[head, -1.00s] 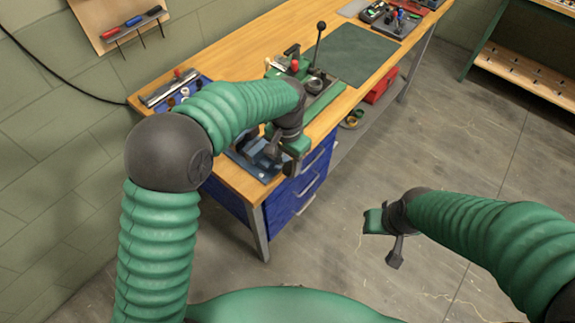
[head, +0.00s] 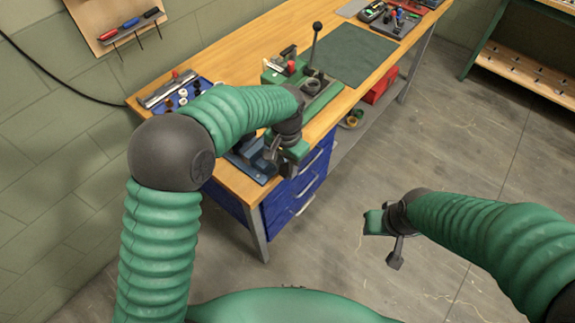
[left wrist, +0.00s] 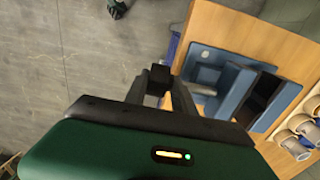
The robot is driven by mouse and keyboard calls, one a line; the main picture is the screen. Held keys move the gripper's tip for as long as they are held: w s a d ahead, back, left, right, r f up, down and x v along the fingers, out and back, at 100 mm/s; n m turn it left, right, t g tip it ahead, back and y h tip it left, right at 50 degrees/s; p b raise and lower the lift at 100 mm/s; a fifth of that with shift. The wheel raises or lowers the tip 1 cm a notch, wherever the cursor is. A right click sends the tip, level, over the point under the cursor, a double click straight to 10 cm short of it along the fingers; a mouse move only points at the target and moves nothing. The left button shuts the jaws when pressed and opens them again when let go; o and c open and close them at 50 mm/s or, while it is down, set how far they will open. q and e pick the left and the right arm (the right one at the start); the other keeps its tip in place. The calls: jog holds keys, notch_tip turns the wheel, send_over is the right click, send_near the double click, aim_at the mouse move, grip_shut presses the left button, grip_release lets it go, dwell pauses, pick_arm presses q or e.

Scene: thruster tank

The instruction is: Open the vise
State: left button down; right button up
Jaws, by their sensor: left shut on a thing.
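The blue vise (head: 246,168) sits at the near corner of the wooden bench, partly hidden behind my left forearm and wrist. In the left wrist view, its blue body and jaws (left wrist: 205,75) show right of my fingers. My left gripper (head: 272,158) is at the vise's front side, by the bench edge. In the left wrist view, its dark fingers (left wrist: 155,85) are shut on a part at the vise's front, seemingly its handle, mostly hidden by the fingers. My right gripper (head: 396,254) hangs empty over the floor, away from the bench; its finger gap is unclear.
A green machine with a lever (head: 305,85) stands behind the vise. A blue tray of small parts (head: 180,93) lies at the left bench end. Blue drawers (head: 300,188) are under the bench. The floor at right is clear.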

pick_arm(q)
jog(key=shift+s+f+t+h+b, duration=0.3)
jog(key=shift+t+h+b, duration=0.25)
jog(key=shift+b, duration=0.45)
jog(key=shift+s+a+f+t+h+b, duration=0.15)
jog(key=shift+t+h+b, duration=0.4)
jog(key=shift+t+b, duration=0.55)
jog(key=shift+s+t+h+b, duration=0.2)
jog(key=shift+t+h+b, duration=0.8)
jog(key=shift+b, duration=0.75)
jog(key=c, duration=1.2)
grip_release()
jog(key=shift+c, duration=0.2)
jog(key=shift+o, duration=0.2)
jog(key=shift+r, duration=0.25)
